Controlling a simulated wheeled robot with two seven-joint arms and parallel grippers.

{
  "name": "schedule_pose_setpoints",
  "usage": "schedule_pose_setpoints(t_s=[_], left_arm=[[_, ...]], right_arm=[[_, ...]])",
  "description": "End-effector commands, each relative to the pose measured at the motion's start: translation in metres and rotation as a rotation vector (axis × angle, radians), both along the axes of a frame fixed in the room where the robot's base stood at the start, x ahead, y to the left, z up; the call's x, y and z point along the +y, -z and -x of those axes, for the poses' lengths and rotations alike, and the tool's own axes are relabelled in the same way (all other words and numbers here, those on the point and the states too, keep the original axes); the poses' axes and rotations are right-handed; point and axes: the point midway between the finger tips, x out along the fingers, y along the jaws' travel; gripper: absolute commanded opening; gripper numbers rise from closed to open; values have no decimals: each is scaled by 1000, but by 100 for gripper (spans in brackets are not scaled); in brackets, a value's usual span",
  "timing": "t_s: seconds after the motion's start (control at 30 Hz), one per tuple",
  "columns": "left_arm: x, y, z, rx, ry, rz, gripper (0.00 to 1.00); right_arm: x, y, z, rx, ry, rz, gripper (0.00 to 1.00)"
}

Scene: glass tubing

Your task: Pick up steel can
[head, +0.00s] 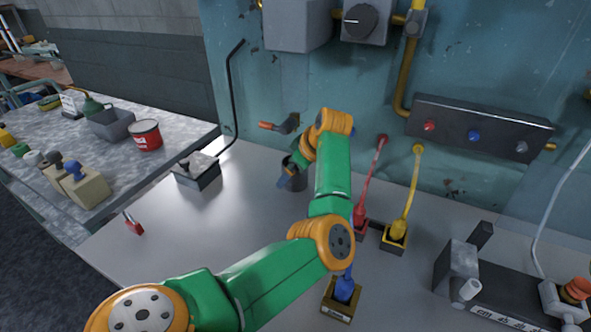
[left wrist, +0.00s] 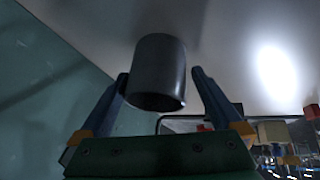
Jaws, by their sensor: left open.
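The steel can (head: 297,180) is a plain dark grey cylinder standing on the grey bench near the back wall, partly hidden by my left gripper (head: 288,178). In the left wrist view the can (left wrist: 157,72) sits between the two blue fingers of my left gripper (left wrist: 160,76). The fingers are open around it. The left-hand finger is very close to the can's side; I cannot tell if it touches. A small gap shows at the right-hand finger. My right gripper is not in view.
An orange-handled tap (head: 279,125) juts from the wall. The bench's front left is mostly clear.

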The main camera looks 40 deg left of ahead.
Motion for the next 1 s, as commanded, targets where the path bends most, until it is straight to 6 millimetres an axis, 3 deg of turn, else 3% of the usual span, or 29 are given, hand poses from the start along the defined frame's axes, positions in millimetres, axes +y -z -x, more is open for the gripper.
schedule_pose_setpoints(t_s=[0.27, 0.6, 1.0], left_arm=[[3, 6, -1, -1, 1, 1, 97], [3, 6, -1, -1, 1, 1, 8], [7, -2, 0, -1, 2, 1, 7]], right_arm=[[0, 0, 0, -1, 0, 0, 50], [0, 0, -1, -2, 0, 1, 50], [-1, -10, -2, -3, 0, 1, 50]])
